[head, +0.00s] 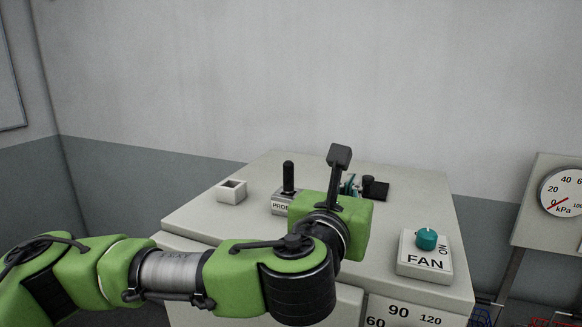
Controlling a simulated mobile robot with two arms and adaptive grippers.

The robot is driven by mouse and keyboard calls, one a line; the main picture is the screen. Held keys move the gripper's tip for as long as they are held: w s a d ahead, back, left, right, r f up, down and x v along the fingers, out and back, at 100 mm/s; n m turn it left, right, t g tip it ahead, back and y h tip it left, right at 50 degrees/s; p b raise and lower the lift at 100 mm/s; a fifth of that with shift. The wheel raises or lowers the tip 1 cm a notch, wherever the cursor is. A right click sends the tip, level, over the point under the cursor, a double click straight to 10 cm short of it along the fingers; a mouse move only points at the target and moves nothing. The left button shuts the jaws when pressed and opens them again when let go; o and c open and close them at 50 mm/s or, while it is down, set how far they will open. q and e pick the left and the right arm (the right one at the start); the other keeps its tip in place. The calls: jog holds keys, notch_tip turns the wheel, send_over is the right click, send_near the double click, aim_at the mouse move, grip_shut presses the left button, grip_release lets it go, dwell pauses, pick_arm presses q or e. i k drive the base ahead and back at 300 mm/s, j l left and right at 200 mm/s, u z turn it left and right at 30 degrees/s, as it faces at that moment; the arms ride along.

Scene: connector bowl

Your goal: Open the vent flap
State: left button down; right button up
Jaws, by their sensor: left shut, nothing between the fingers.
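No vent flap can be made out for certain on the pale grey cabinet (213,214). My left arm comes in from the left and reaches over the cabinet top. My left gripper (354,186) is shut and empty, pointing away from the camera. It is mostly hidden behind my green wrist. A small dark block (376,188) shows just right of it on the far part of the top; whether they touch I cannot tell. My right gripper is not in view.
A black lever (289,177) stands upright on a labelled base, left of my wrist. A small open square box (231,190) is further left. A FAN switch with a teal knob (426,239) is at the right. A kPa gauge (566,192) stands beyond the cabinet.

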aim_at(376, 190)
jog(key=k+j, duration=0.25)
jog(key=k, duration=0.15)
jog(key=k+j, duration=0.25)
jog(key=k, duration=0.1)
